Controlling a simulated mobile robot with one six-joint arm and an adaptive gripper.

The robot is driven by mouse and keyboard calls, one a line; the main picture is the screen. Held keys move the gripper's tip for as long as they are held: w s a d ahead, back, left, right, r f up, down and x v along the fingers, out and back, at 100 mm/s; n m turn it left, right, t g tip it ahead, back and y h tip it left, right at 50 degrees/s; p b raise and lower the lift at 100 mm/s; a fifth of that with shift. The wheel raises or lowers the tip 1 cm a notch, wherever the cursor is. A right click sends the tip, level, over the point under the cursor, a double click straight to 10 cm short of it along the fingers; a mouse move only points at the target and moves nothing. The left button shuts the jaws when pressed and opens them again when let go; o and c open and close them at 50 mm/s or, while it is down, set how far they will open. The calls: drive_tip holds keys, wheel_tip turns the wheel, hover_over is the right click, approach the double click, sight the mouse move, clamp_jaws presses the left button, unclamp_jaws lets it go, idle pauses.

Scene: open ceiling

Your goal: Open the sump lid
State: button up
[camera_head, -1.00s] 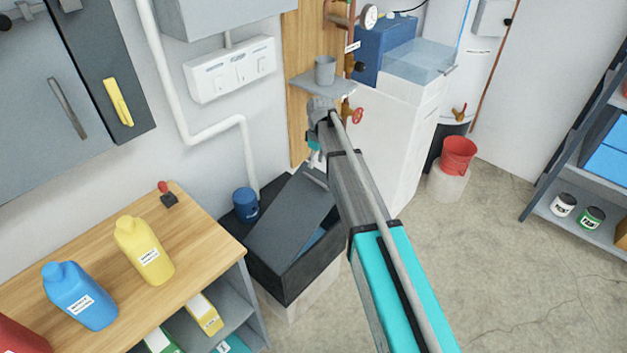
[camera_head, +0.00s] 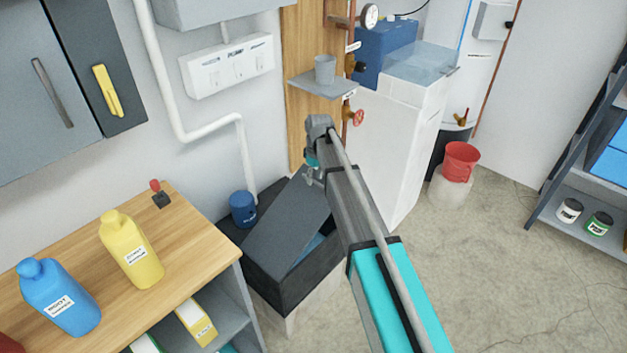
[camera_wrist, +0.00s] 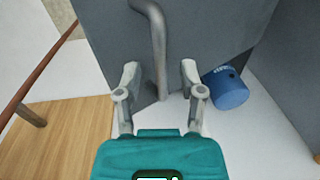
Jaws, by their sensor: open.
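My gripper (camera_wrist: 160,75) is open, one finger on each side of the handle's lower part. I cannot tell whether they touch it. In the head view my gripper (camera_head: 313,174) is at the lid's upper right, and my arm hides part of the box.
A blue pump (camera_head: 243,209) stands beside the lid. A wooden workbench (camera_head: 185,235) with bottles is at left. A grey wall shelf (camera_head: 322,86), a red valve (camera_head: 358,118) and a white cabinet (camera_head: 385,150) are close behind my wrist. Open floor (camera_head: 480,270) lies at right.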

idle(0.3)
drive_tip(key=shift+f, duration=0.1)
clamp_jaws()
drive_tip(key=shift+a, duration=0.15)
drive_tip(key=shift+d+r, duration=0.2)
